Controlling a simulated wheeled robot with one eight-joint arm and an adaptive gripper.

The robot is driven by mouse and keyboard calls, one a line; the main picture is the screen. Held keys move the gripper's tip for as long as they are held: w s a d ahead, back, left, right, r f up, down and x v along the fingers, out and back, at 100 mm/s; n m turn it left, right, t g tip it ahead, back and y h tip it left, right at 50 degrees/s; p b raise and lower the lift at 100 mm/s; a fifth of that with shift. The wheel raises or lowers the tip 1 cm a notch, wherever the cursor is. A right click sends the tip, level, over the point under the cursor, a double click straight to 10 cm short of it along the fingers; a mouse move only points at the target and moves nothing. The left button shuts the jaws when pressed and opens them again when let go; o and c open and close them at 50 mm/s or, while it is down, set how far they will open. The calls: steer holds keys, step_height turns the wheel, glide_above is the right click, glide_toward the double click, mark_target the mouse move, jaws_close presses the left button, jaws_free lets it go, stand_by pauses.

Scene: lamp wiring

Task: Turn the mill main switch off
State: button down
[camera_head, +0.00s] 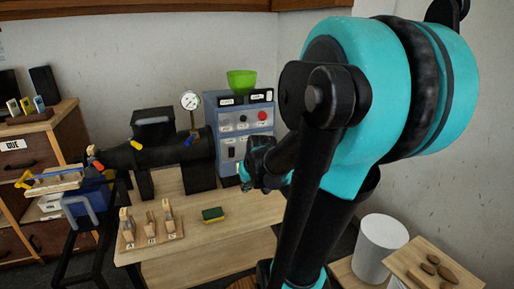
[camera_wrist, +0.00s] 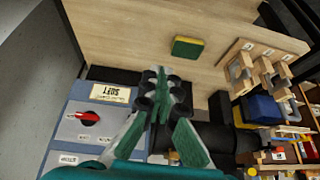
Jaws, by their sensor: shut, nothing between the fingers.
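A blue-grey control panel (camera_head: 217,128) stands at the back of the wooden table, with a red button (camera_head: 263,115), small knobs and a dark switch (camera_head: 231,151) on its face. I cannot read which control is the mill main switch. In the wrist view the panel face (camera_wrist: 70,110) is at the left, with a red-handled rotary switch (camera_wrist: 88,117) under a label plate (camera_wrist: 110,93). My gripper (camera_head: 258,170) is in front of the panel's lower right part and hides some of it. In the wrist view my gripper (camera_wrist: 161,82) is shut and empty, right of the rotary switch.
A green bowl (camera_head: 241,80) sits on top of the panel. A dark cylindrical machine (camera_head: 140,153) with a round gauge (camera_head: 190,101) is to its left. A white bin (camera_head: 380,248) stands at the right.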

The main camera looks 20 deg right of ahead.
steer(key=w+d+r+t, duration=0.2)
steer(key=w+d+r, duration=0.45)
steer(key=w, duration=0.45)
steer(key=w+d+r+t, duration=0.1)
steer(key=w+d+r, duration=0.4)
steer(key=w+d, duration=0.45)
steer(key=s+a+f+x, duration=0.1)
steer(key=x, duration=1.2)
steer(key=shift+a+f, duration=0.2)
steer(key=shift+f, duration=0.2)
